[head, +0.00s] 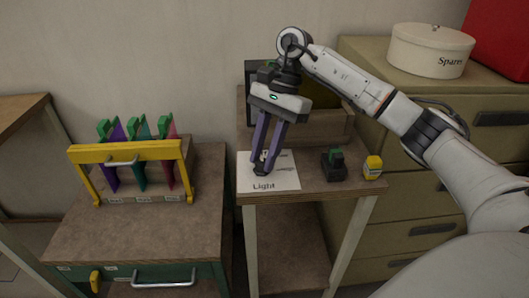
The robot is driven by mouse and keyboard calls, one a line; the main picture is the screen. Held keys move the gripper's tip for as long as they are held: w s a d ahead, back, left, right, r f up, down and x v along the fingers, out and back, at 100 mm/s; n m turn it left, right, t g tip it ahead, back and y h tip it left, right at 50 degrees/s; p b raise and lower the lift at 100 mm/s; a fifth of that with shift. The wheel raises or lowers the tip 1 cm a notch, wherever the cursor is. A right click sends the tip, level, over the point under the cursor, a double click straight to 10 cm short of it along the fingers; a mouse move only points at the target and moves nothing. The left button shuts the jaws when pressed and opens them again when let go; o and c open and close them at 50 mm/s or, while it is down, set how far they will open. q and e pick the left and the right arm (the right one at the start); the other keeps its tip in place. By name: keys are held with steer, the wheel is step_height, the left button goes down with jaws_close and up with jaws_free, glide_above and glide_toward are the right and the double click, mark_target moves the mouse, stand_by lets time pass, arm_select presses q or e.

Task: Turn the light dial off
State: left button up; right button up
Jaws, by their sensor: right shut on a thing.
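The light dial (259,169) is a small dark knob on a white card marked "Light" (286,182), on the small wooden table. My right gripper (262,168) reaches down over the card from above. Its two purple fingers are closed around the dial's knob, which they largely hide. I cannot tell which way the dial is turned. My left gripper is not in view.
A black and green piece (334,165) and a yellow block (372,167) stand right of the card. A yellow rack (127,152) with coloured panels stands on the left cabinet. A round "Spares" box (430,52) sits on the drawer cabinet at right.

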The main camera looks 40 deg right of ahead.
stand_by(0.6)
steer(key=o, duration=1)
steer(key=shift+o, duration=0.2)
steer(key=p+v, duration=0.1)
steer(key=v, duration=0.9)
steer(key=shift+r, duration=0.2)
